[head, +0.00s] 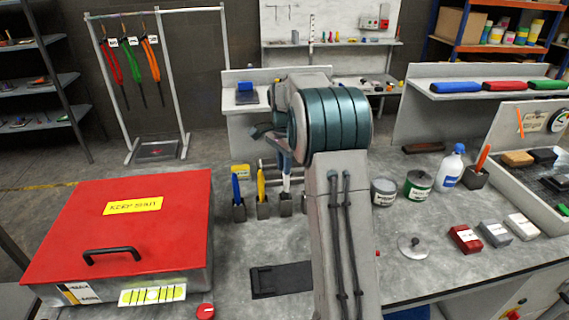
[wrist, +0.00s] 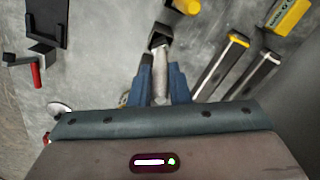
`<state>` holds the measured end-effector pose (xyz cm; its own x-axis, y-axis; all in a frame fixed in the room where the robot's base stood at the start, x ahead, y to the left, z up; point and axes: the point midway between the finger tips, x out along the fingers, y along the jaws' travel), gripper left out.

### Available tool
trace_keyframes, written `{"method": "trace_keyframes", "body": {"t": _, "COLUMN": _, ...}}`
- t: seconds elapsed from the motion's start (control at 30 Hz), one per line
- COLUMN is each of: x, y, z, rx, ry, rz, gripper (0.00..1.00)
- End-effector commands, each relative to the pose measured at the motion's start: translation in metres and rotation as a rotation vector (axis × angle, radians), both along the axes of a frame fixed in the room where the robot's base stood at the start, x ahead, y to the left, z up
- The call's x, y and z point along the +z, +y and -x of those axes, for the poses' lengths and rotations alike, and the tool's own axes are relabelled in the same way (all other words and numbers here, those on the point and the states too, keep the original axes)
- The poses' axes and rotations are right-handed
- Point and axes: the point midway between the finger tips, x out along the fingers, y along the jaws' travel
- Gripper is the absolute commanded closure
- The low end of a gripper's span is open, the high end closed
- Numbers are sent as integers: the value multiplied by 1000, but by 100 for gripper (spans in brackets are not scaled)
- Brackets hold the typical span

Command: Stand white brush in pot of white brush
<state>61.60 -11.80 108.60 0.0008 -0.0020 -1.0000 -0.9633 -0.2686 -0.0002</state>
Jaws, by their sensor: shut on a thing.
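My gripper (head: 285,168) points down over the row of small dark pots on the bench. It is shut on the white brush (head: 286,184), which hangs about upright. The brush also shows between the blue fingers of my gripper (wrist: 161,88) in the wrist view. Its lower end is at the mouth of a dark pot (head: 286,206), which also shows in the wrist view (wrist: 159,36). I cannot tell whether the tip is inside the mouth or just above it. My arm hides part of the bench to the right.
A blue brush (head: 236,188) and a yellow brush (head: 261,182) stand in pots to the left. A red-lidded box (head: 130,225) fills the left front. Tins (head: 418,186), a white bottle (head: 450,168) and an orange brush (head: 482,158) stand right of my arm.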

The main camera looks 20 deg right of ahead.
Motion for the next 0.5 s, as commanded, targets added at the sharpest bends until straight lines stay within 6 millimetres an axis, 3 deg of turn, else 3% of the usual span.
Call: {"method": "trace_keyframes", "body": {"t": 0.5, "x": -8, "y": 0, "z": 0, "rx": 0, "ry": 1, "rz": 0, "gripper": 100}}
